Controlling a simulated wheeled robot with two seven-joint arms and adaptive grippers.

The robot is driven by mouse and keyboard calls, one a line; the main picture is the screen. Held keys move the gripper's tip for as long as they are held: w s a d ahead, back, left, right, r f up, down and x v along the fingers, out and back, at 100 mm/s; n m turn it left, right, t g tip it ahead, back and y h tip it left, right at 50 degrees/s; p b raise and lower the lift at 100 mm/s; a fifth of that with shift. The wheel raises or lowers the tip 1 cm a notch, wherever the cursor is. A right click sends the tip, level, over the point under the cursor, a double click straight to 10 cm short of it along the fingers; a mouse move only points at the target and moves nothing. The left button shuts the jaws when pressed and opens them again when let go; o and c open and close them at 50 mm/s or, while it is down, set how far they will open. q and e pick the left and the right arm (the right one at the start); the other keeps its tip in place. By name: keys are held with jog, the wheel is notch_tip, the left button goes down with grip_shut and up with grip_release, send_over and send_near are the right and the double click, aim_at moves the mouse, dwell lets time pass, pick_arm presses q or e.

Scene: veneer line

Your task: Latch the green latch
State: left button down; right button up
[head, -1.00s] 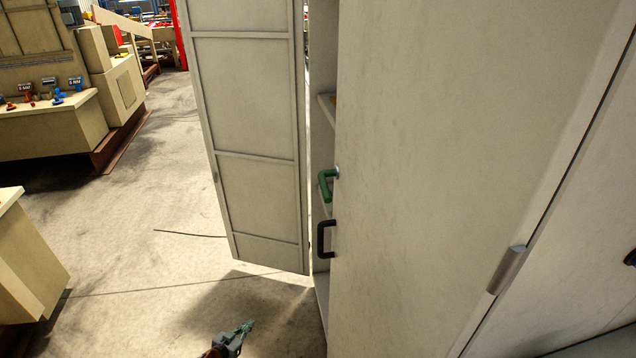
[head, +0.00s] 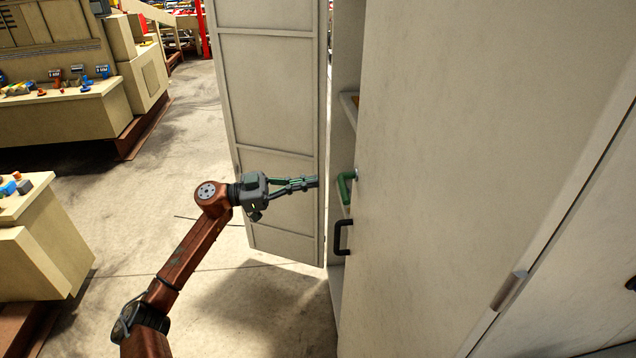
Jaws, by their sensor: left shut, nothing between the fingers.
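The green latch (head: 345,188) is a bent green handle near the left edge of the right cabinet door (head: 450,150). A black pull handle (head: 341,238) sits just below it. My left gripper (head: 316,182) is shut and empty, pointing right, in front of the open left door (head: 272,90) and a little left of the latch. A small gap shows between the fingertips and the latch in the picture; the depth between them is hard to judge. My right gripper is not in view.
The left door stands swung open, and shelves (head: 347,105) show in the gap between the doors. A beige control console (head: 70,120) stands at the back left, and another beige cabinet (head: 45,245) is at the left. The floor between is mostly clear.

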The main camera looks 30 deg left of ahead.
aim_at(341, 175)
pick_arm(q)
jog(key=p+x, duration=0.2)
jog(key=x, duration=0.7)
jog(key=f, duration=0.2)
jog(key=a+f+p, duration=0.1)
jog(key=f, duration=0.1)
jog(key=shift+a, duration=0.1)
